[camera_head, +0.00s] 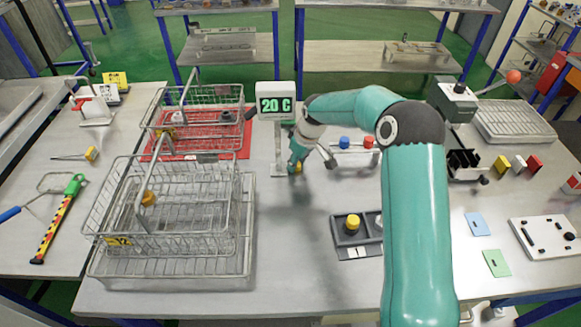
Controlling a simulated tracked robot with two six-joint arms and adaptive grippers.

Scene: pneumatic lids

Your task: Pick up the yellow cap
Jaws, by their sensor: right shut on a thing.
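My right arm is teal and reaches in from the lower right. Its gripper (297,163) points down near the middle of the table, just below the display. It is shut on a small yellow cap (296,169), mostly hidden by the fingers; I cannot tell whether the cap is clear of the table. Another yellow cap (353,221) sits in a dark compartment tray (344,240) nearer to me. A yellow-orange piece (148,198) is in the front wire basket. My left gripper is not in view.
A display (276,104) reading "20 C" stands behind the gripper. Wire baskets (165,230) fill the left of the table. A rack with blue and red knobs (355,152) stands to the right. The tabletop between the front basket and dark tray is clear.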

